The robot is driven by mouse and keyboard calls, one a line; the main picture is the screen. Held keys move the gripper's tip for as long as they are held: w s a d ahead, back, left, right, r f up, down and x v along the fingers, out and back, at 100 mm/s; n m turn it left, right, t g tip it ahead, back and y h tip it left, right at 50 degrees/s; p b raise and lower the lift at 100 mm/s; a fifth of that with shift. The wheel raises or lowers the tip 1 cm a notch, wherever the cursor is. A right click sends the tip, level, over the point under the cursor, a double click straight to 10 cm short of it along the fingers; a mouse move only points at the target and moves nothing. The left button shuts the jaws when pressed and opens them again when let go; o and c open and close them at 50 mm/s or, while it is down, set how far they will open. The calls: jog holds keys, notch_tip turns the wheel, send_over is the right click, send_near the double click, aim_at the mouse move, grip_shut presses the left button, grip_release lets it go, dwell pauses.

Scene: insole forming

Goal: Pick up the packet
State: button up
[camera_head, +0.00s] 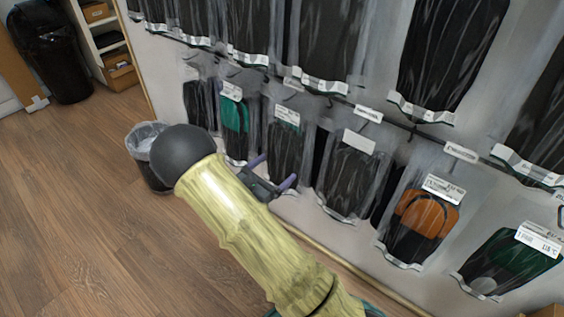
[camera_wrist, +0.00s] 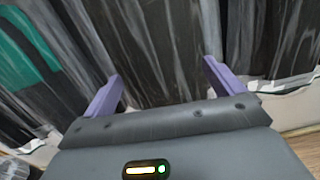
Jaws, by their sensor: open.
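Several clear packets hang in rows on the wall, and the pictures do not show which one is the task's. A dark packet (camera_head: 286,140) with a white label hangs just beyond my gripper (camera_head: 273,171). In the wrist view, a dark packet (camera_wrist: 155,45) fills the space ahead of and between the purple fingers of my gripper (camera_wrist: 162,72). The fingers are spread apart with nothing visibly held. I cannot tell whether they touch the packet. My arm hides part of the lower wall in the head view.
A green-and-black packet (camera_head: 234,125) hangs to the left, and an orange-and-black packet (camera_head: 424,215) to the right. A lined waste bin (camera_head: 147,140) stands on the wooden floor by the wall. Open floor (camera_head: 80,200) lies to the left.

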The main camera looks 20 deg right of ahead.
jog(key=shift+w+d, duration=0.3)
jog(key=shift+d, duration=0.1)
jog(key=c, duration=1.1)
